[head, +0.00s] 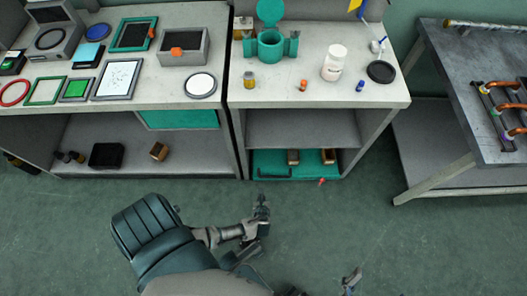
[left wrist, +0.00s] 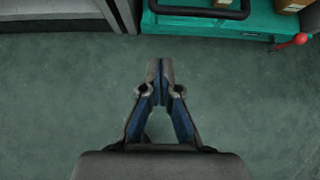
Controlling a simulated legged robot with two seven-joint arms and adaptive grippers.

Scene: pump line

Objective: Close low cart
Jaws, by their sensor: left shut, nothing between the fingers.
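The low teal cart (head: 273,160) sits under the workbench on the right, below its grey shelf. It has a black bar handle (head: 290,173) along its front and two brown boxes on it. A red knob (head: 322,182) sticks out near its front right corner. The left wrist view shows the cart's front (left wrist: 200,27), the handle (left wrist: 203,13) and the red knob (left wrist: 300,39) at the top. My left gripper (head: 263,203) is shut and empty over the floor, apart from the cart. My right gripper (head: 350,277) shows only partly at the bottom edge.
The left workbench (head: 200,95) holds trays and frames, with a black bin (head: 106,156) on its lower shelf. The right bench top holds a teal pump body (head: 270,46) and a white bottle (head: 334,63). A metal table (head: 465,100) stands at right. The floor in front is clear.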

